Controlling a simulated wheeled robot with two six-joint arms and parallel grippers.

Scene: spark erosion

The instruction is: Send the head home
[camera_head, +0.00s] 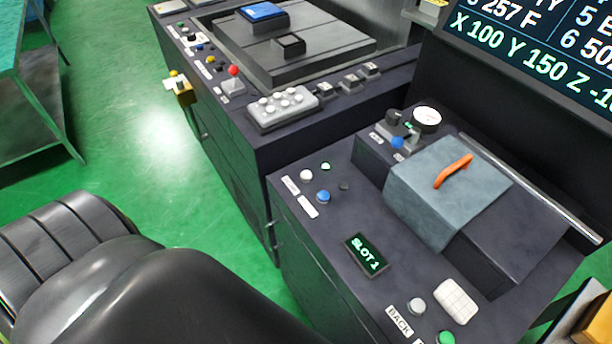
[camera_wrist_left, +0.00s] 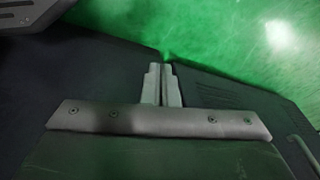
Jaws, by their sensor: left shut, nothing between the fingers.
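The dark wall screen (camera_head: 540,45) reads "X 100 Y 150 Z -1", cut off at the right edge. The near console (camera_head: 330,235) carries a white button (camera_head: 307,174), a blue button (camera_head: 323,196) and a small lit green lamp (camera_head: 325,166); their labels are too small to read. Its small display (camera_head: 366,254) reads "SLOT 1". A pale button (camera_head: 417,306) sits by a "BACK" label, with a green button (camera_head: 446,338) at the bottom edge. My left gripper (camera_wrist_left: 164,84) is shut and empty in the left wrist view, above dark panels and green floor. My right gripper is not seen.
A grey-blue cover (camera_head: 430,195) with an orange handle stands on the near console, beside a gauge (camera_head: 427,118). Green floor (camera_head: 150,120) is open to the left.

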